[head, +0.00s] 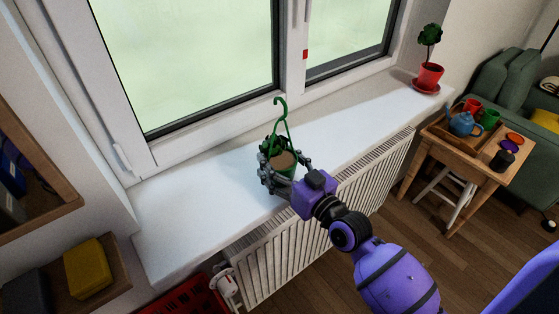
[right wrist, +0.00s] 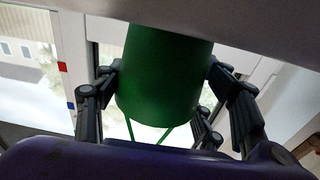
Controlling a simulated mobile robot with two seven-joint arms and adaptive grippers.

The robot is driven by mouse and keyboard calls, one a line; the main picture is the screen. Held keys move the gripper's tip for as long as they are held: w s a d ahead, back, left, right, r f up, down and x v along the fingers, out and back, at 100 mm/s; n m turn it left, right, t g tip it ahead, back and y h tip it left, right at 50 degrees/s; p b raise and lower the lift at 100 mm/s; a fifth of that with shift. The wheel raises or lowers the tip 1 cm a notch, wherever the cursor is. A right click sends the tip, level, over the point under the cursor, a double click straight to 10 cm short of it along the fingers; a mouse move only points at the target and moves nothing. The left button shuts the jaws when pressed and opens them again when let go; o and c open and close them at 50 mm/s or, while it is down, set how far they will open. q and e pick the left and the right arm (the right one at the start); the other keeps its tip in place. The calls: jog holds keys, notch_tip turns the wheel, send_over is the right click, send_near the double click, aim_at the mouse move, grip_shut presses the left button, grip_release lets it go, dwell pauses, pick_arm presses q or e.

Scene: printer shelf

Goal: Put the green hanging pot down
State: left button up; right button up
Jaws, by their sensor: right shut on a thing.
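The green hanging pot (head: 284,171) is upright at the white windowsill (head: 200,195), with its green hook standing above it and brown soil and leaves at its top. My right gripper (head: 285,175) is shut around the pot's sides. In the right wrist view the green pot (right wrist: 165,70) fills the space between the fingers, and its hanger straps run toward the bottom of the picture. The pot's base lies close to the white sill surface in that view; I cannot tell whether it touches. My left gripper is not in view.
A red pot with a plant (head: 430,75) stands at the sill's far right end. The sill between is clear. A radiator (head: 330,205) is below. A wooden table (head: 465,160) with a blue teapot (head: 464,124) stands at right. The window (head: 190,50) is behind.

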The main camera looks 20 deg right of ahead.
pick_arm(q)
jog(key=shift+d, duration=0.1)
pick_arm(e)
jog(key=o, duration=1.5)
jog(key=shift+o, duration=0.2)
jog(key=shift+s+r, duration=0.1)
jog(key=b+v, duration=0.2)
jog(key=v, duration=0.9)
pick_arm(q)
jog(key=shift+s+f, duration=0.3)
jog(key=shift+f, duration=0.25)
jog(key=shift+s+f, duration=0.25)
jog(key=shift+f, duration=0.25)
pick_arm(e)
jog(key=s+f+m+g+h, duration=0.3)
jog(key=s+f+g+h, duration=0.3)
jog(key=s+f, duration=2.1)
notch_tip(320, 180, down, 4)
jog(key=g, duration=0.3)
jog(key=shift+d, duration=0.3)
